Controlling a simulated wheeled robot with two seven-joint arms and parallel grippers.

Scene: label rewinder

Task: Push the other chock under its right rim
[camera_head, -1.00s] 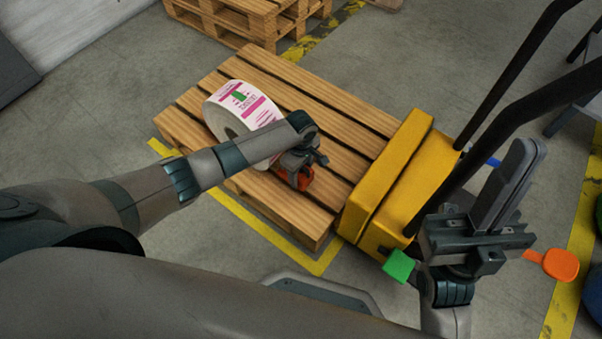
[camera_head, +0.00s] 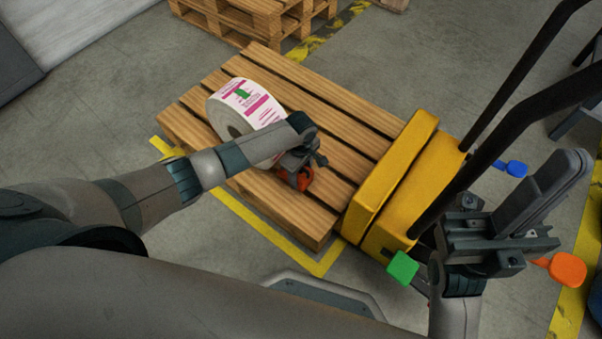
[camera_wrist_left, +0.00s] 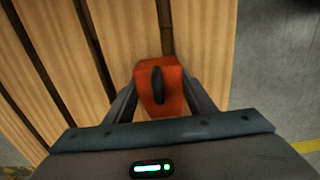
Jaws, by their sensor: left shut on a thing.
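The label roll (camera_head: 250,105), white with pink and green print, lies on its side on the wooden pallet. My left gripper (camera_head: 297,172) is low over the pallet, to the right of the roll. It is shut on an orange-red chock (camera_head: 302,181); the left wrist view shows the chock (camera_wrist_left: 168,90) with its dark handle between the fingers. My forearm hides where the chock meets the roll's right rim, so I cannot tell whether they touch. No second chock is visible. My right gripper (camera_head: 552,190) is raised at the right, its fingers close together and empty.
The slatted pallet (camera_head: 340,105) has bare boards behind and right of the roll. A yellow truck body (camera_head: 405,185) with black handle bars (camera_head: 500,140) stands at its right end. Green (camera_head: 402,268), blue (camera_head: 516,168) and orange (camera_head: 566,270) knobs are near my right arm.

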